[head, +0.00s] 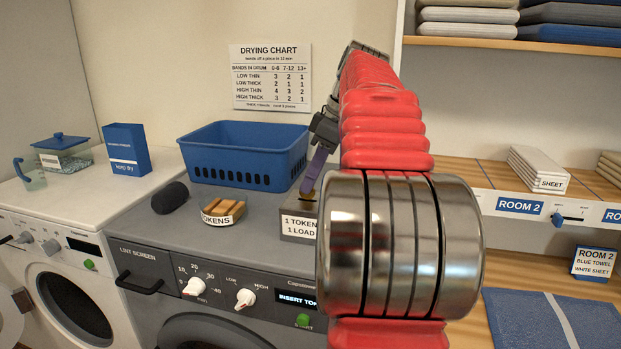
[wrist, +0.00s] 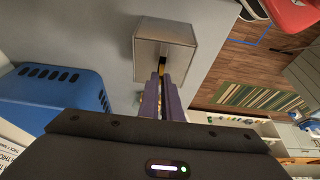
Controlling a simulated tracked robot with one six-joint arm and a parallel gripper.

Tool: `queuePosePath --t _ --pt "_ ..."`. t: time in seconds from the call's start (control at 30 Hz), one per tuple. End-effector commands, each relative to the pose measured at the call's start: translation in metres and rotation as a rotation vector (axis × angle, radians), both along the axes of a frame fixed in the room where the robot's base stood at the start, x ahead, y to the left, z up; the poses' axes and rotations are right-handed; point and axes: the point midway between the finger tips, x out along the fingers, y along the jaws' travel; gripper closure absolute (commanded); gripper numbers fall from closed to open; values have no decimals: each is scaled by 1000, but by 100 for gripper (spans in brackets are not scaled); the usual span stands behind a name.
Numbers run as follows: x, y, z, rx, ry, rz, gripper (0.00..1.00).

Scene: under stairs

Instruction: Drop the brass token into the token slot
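My gripper (head: 313,180) reaches down at the token box (head: 299,228), which is labelled "1 TOKEN 1 LOAD" and stands on the grey dryer. My arm covers the box's right side. In the wrist view, my gripper's purple fingers (wrist: 164,84) are close together at the edge of the box (wrist: 165,30). A small piece of the brass token (wrist: 160,67) shows between the fingertips, next to the dark slot (wrist: 159,75). The token is mostly hidden. I cannot tell how far it is in the slot.
A blue basket (head: 245,155) is behind. The dryer display (head: 296,299) reads "INSERT TO", cut off by my arm. Shelves (head: 490,175) are at right.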

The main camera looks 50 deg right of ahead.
Motion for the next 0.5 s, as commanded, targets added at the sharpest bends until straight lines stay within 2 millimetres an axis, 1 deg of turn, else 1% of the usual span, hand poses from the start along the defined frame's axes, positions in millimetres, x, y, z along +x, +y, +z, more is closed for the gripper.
queuePosePath --t 0.5 --pt "0 0 -7 1 1 -1 100"
